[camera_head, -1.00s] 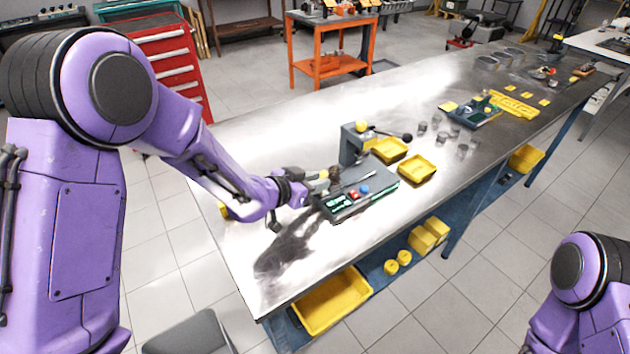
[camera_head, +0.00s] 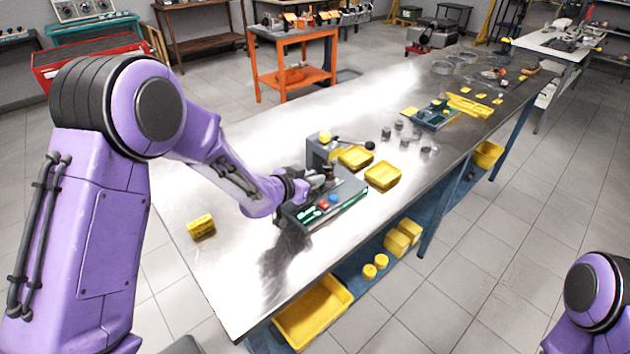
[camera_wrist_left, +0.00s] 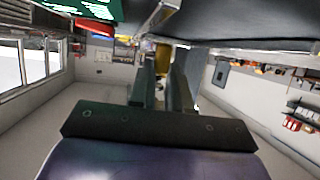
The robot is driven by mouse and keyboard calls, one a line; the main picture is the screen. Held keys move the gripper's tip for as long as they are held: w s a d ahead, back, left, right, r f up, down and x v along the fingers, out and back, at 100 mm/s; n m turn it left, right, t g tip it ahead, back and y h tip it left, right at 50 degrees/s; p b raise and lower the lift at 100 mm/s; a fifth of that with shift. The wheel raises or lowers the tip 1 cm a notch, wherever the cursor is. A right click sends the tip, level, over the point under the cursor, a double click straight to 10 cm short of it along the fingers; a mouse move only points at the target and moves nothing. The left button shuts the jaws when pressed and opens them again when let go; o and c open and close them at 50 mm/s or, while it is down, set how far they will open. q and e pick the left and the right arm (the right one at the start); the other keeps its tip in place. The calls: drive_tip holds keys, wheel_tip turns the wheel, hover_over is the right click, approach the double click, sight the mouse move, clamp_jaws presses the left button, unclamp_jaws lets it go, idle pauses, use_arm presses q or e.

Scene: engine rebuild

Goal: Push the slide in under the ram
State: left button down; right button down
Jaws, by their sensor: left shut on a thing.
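The bench press (camera_head: 316,152) is a grey frame with a yellow knob on top and a black-balled lever (camera_head: 352,142) to its right. Its base (camera_head: 345,195) carries a green display and red and blue buttons. A dark round part (camera_head: 328,170) stands just beyond the fingers, close in front of the press frame. The gripper hides most of the slide, and I cannot make out the ram. The left wrist view shows the fingers (camera_wrist_left: 163,85) with something yellowish between or beyond them.
Two yellow trays (camera_head: 382,174) lie right of the press. A yellow block (camera_head: 201,226) sits at the left edge. The front of the bench is clear.

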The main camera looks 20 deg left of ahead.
use_arm(q)
drive_tip(key=shift+d, duration=0.1)
drive_tip(key=c, duration=1.1)
unclamp_jaws()
drive_tip(key=shift+w, duration=0.15)
drive_tip(key=shift+w+d, duration=0.1)
drive_tip(key=shift+w, duration=0.05)
drive_tip(key=b+v, duration=0.1)
drive_tip(key=v, duration=0.9)
drive_tip(key=shift+s+r+b, duration=0.15)
drive_tip(key=shift+s+b, duration=0.1)
drive_tip(key=shift+b, duration=0.05)
